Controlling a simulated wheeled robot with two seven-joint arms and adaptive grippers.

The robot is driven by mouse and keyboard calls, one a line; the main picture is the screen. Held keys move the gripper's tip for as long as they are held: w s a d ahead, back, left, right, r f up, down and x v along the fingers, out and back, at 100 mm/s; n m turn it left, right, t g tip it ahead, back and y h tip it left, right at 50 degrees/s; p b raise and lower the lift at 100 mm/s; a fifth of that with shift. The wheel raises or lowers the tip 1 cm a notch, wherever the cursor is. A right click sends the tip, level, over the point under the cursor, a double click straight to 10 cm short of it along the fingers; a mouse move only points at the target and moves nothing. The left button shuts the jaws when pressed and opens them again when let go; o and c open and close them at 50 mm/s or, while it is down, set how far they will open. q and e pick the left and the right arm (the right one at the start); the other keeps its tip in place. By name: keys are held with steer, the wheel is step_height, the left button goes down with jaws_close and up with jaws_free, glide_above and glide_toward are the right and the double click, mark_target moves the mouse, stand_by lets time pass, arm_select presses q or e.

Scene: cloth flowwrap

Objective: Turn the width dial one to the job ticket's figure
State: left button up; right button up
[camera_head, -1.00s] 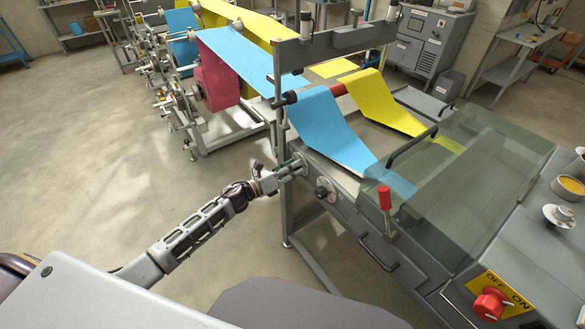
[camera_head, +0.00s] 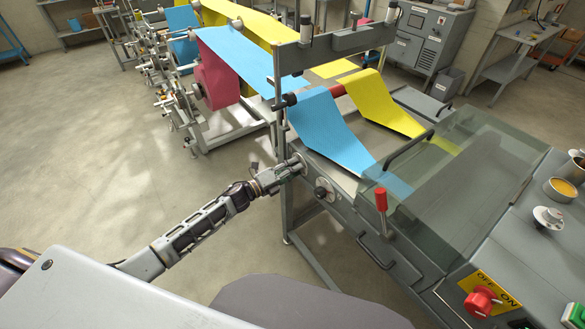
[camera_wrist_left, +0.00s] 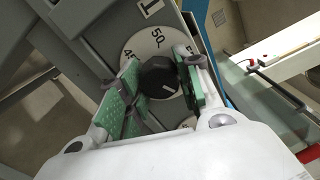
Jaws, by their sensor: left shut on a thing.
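The width dial one has a dark knob (camera_wrist_left: 157,76) on a round white scale plate (camera_wrist_left: 136,46) in the left wrist view. The figures 45 and 50 show on the plate, with another figure partly covered at right; a pale line marks the knob's face. My left gripper (camera_head: 295,166) is at this dial on the near side of the machine frame in the head view. In the left wrist view its green-padded fingers (camera_wrist_left: 162,82) are shut on either side of the knob. I cannot make out a job ticket's figure. My right gripper is not in view.
A second dial (camera_head: 322,190) sits just right of my left gripper. A red-knobbed lever (camera_head: 381,201), a clear cover (camera_head: 450,170) and a red switch (camera_head: 482,302) are further right. Blue cloth (camera_head: 325,125) and yellow cloth (camera_head: 385,105) run behind. Open floor lies left.

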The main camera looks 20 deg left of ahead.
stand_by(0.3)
arm_select(q)
steer(key=o, duration=1)
steer(key=shift+o, duration=0.2)
steer(key=v, duration=1.2)
steer(key=shift+a, duration=0.1)
stand_by(0.7)
